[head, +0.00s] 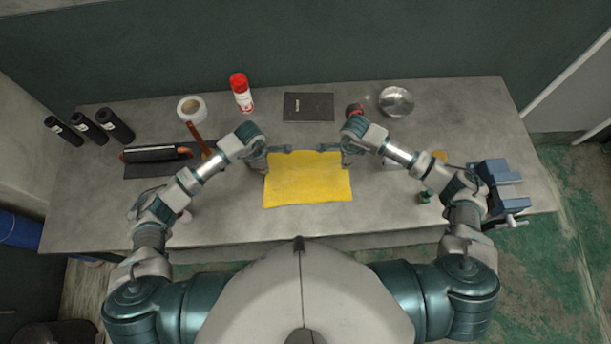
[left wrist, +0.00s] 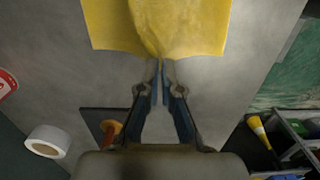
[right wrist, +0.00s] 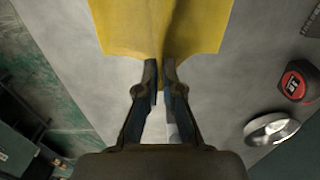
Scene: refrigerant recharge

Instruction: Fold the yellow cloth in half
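The yellow cloth (head: 307,184) lies spread as a rough rectangle on the grey workbench, with its far edge at my grippers. My left gripper (head: 287,149) is at the left part of that edge. In the left wrist view its fingers are nearly together on the edge of the cloth (left wrist: 190,25), and a crease runs up from the tips. My right gripper (head: 322,148) is at the right part of the edge. In the right wrist view its fingers pinch the creased edge of the cloth (right wrist: 195,28). The fingers partly hide the pinched edge.
A black book (head: 308,106), a red-capped can (head: 241,92), a tape roll (head: 191,108) and a metal bowl (head: 396,101) stand behind. Black cylinders (head: 90,127) are at the left, a blue vise (head: 500,190) at the right. The bench in front of the cloth is clear.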

